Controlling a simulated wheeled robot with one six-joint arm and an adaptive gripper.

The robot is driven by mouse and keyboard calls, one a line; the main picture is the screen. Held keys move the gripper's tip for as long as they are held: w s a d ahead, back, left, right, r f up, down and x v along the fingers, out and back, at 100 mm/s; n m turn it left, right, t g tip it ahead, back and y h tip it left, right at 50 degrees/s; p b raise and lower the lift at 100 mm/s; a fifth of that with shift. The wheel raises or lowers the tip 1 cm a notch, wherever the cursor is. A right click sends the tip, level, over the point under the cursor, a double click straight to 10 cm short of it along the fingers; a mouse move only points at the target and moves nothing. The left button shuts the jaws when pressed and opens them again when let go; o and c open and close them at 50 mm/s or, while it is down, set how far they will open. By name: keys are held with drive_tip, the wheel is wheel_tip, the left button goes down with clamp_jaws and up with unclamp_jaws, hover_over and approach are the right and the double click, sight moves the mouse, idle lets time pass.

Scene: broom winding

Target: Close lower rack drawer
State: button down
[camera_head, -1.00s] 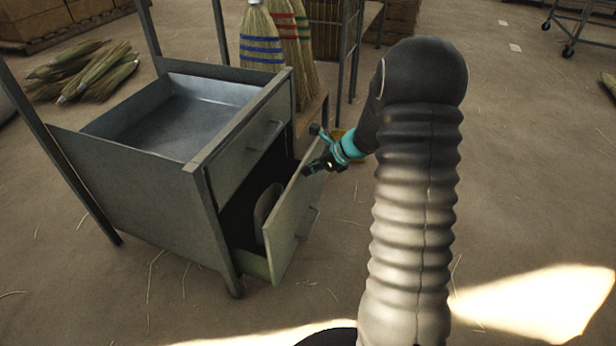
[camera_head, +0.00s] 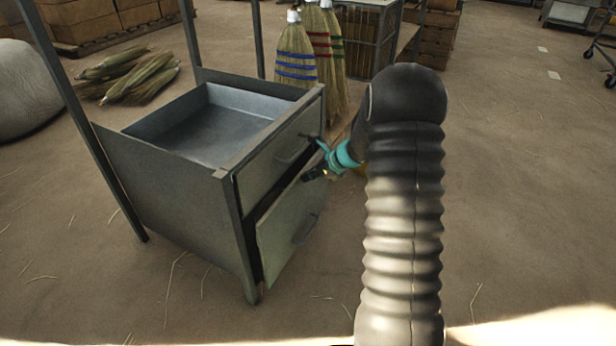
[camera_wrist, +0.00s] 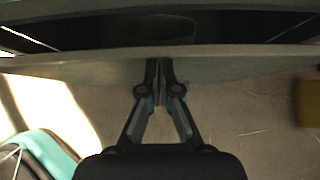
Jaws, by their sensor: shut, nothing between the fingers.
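The lower rack drawer (camera_head: 290,230) is in the grey metal rack (camera_head: 175,205) at the left of the head view. It is open by a small gap, with its front standing out a little from the frame. In the wrist view the drawer front (camera_wrist: 80,68) crosses the picture, with a dark gap behind it. My gripper (camera_head: 308,177) is at the top edge of the drawer front, and its fingers (camera_wrist: 165,65) are shut and empty against or very near the panel. I cannot tell if they touch it.
The upper drawer (camera_head: 280,150) above is shut. Brooms (camera_head: 297,60) with coloured bands stand behind the rack. Straw bundles (camera_head: 135,78) lie on the floor at the back left. The floor to the right is mostly clear.

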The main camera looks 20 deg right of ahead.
drive_tip(key=shift+s+d, duration=0.1)
drive_tip(key=shift+s+d, duration=0.25)
drive_tip(key=s+d+f+p+v, duration=0.1)
drive_tip(key=f+v, duration=0.1)
drive_tip(key=v, duration=1)
drive_tip(key=b, duration=0.6)
approach(291, 195)
drive_tip(key=s+f+x, duration=0.1)
drive_tip(key=x, duration=0.4)
drive_tip(key=shift+w+a, duration=0.35)
drive_tip(key=shift+w, duration=0.35)
